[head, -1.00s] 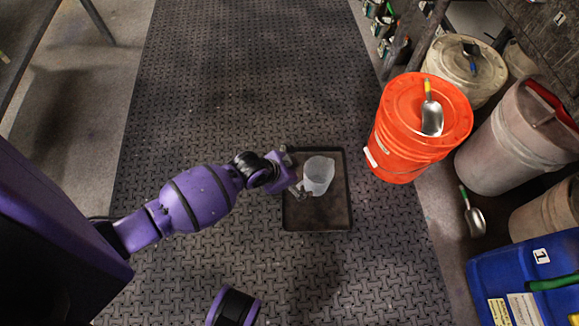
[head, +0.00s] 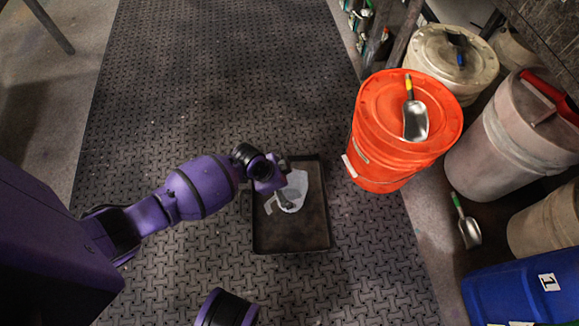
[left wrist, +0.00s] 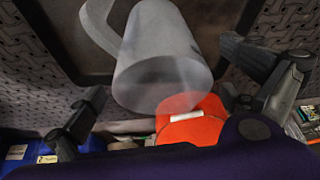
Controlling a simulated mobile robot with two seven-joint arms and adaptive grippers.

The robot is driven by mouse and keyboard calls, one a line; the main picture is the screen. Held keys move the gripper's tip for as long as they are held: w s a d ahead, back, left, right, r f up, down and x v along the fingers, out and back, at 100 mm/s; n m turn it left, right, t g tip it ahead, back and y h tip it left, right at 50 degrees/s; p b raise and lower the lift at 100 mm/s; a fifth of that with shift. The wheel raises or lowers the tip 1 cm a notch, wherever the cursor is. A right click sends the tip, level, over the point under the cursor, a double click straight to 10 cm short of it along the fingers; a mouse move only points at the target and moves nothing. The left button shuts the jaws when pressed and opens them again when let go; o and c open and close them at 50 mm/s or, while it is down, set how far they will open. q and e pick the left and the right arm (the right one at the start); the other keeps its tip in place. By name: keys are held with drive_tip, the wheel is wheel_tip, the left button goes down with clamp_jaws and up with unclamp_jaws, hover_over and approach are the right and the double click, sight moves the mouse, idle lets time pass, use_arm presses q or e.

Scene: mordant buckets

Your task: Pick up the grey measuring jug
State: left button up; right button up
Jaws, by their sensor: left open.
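The grey measuring jug (head: 297,183) looks pale and sits over the dark tray. In the left wrist view the jug (left wrist: 160,55) fills the upper middle, its handle to the upper left. My left gripper (head: 287,200) is at the jug in the head view, its fingers partly in front of the jug's lower part. In the left wrist view my left gripper (left wrist: 172,98) is open, with one finger on each side of the jug's near end. I cannot tell whether either finger touches it. My right gripper is not in view.
The black tray (head: 318,235) lies on the textured floor mat (head: 200,80). An orange bucket (head: 375,135) with a metal scoop (head: 415,122) on its lid stands to the right. Pale buckets (head: 490,150) and a blue container (head: 510,280) stand farther right.

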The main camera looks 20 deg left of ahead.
use_arm(q)
drive_tip(key=shift+x, duration=0.95)
drive_tip(key=c, duration=1.5)
drive_tip(key=shift+r, duration=0.2)
